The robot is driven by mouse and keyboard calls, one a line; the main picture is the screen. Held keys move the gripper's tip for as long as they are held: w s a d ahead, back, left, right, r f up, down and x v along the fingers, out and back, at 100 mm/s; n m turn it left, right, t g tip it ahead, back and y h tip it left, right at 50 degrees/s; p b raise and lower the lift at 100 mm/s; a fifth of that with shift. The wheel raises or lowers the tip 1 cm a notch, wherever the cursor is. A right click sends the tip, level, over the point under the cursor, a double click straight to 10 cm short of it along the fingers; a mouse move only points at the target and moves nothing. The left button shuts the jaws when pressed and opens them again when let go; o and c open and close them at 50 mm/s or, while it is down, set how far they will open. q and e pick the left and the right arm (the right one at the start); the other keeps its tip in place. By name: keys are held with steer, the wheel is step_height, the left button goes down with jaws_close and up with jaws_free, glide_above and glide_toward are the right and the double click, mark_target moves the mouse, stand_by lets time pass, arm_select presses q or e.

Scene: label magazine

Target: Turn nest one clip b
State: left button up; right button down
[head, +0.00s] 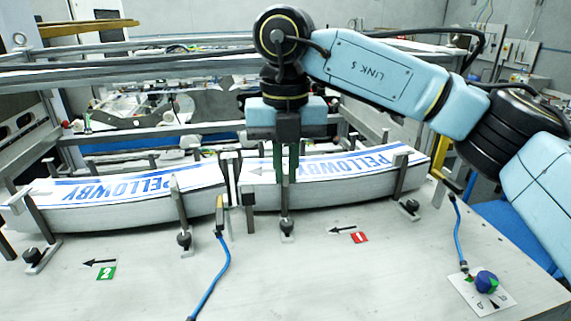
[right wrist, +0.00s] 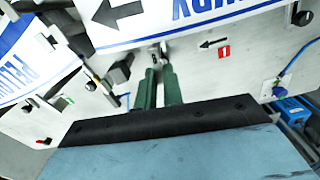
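Nest one, by the red "1" label (head: 360,237), holds a curved stack of white labels (head: 340,170) printed PELLOWBY in blue. Upright metal clips stand along its front edge: one at its left part (head: 287,208) and one near its right end (head: 400,178). Which is clip b is not marked. My right gripper (head: 286,178) points down right over the left one. In the right wrist view its two green fingers (right wrist: 160,80) have a narrow gap, with the clip's metal top at their tips. I cannot tell whether they grip it. My left gripper is not in view.
Nest two, with a green label (head: 106,272), holds a similar stack (head: 120,188) on the left. A sensor post (head: 221,212) with a blue cable stands between the nests. A blue knob (head: 486,281) sits front right. The front plate is mostly clear.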

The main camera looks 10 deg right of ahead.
steer(key=shift+n, duration=0.3)
steer(key=shift+w+d+r+n+p, duration=0.1)
steer(key=shift+w+d+n, duration=0.25)
steer(key=shift+n, duration=2.55)
steer(key=shift+w+d+f+n+p, duration=0.1)
steer(key=shift+w+d+n, duration=0.25)
steer(key=shift+n, duration=2.55)
steer(key=shift+w+d+r+n+p, duration=0.15)
steer(key=shift+d+n, duration=0.3)
steer(key=shift+n, duration=2.45)
steer(key=c, duration=1.5)
jaws_free()
